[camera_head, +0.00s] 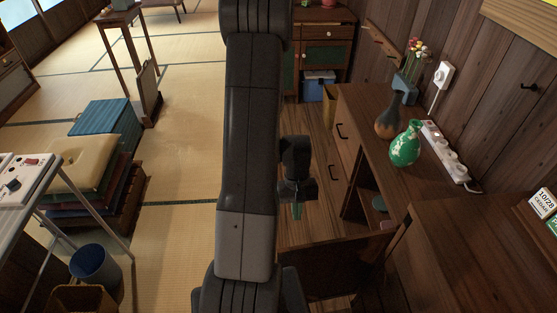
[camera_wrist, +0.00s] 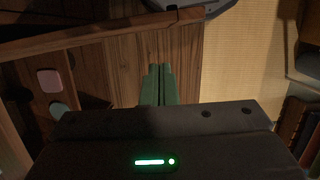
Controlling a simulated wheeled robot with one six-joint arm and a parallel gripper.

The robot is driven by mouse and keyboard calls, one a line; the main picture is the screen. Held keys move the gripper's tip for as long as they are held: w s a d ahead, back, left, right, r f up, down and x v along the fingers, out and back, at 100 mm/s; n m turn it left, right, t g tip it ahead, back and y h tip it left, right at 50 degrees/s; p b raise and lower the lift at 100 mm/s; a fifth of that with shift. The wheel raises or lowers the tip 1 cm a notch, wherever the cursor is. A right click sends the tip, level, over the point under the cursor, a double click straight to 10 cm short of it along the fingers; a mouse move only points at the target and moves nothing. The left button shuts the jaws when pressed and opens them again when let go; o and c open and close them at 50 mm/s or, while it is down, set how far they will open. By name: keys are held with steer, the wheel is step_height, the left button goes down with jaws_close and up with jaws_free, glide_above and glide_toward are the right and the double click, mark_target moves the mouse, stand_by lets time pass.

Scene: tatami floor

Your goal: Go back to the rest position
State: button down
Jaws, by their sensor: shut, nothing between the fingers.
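My gripper (camera_head: 297,209) shows in the head view just right of my dark upper arm, its green fingers pointing down beside the wooden desk. In the wrist view the two green fingers of my gripper (camera_wrist: 160,72) lie side by side, closed, with nothing between them. Part of my arm hides the middle of the head view. No other object belongs to the task.
A wooden desk (camera_head: 347,103) on the right holds a green vase (camera_head: 406,146), a dark vase (camera_head: 388,118) and a power strip (camera_head: 444,153). Stacked cushions (camera_head: 85,163) and a blue bin (camera_head: 92,264) stand at left. Tatami floor (camera_head: 181,170) between is clear.

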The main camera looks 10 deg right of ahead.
steer(key=shift+f, duration=0.1)
steer(key=b+x, duration=0.5)
steer(key=x, duration=0.2)
steer(key=shift+f, duration=0.35)
stand_by(0.4)
